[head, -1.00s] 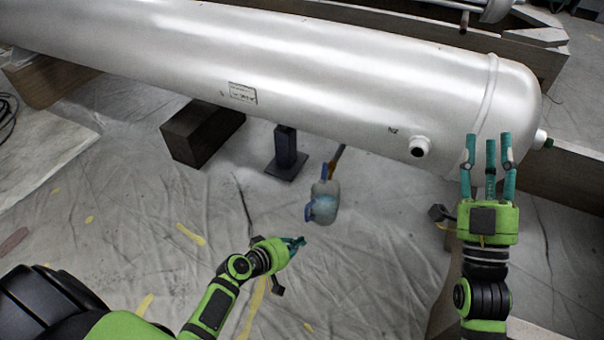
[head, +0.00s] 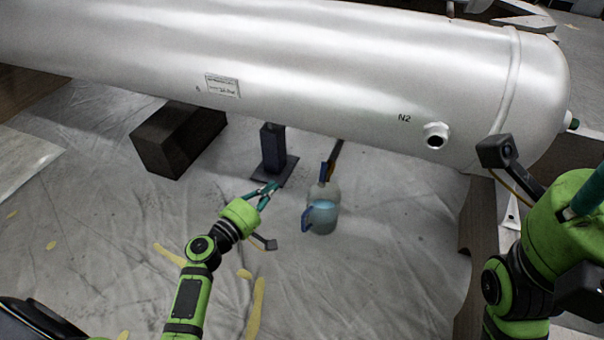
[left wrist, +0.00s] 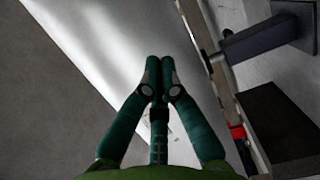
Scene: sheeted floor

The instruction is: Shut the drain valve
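A translucent jug (head: 322,212) with a blue handle sits just below the lever. My left gripper (head: 271,189) is left of the lever and apart from it, with a gap between its teal fingers and nothing in them. The fingers also show in the left wrist view (left wrist: 159,65), the tank beyond. My right gripper (head: 585,195) is cut off at the right edge, its fingers mostly out of view.
A dark support post (head: 273,150) stands just beyond my left gripper. A dark block (head: 178,138) is under the tank at left. A wooden beam (head: 478,240) lies at right.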

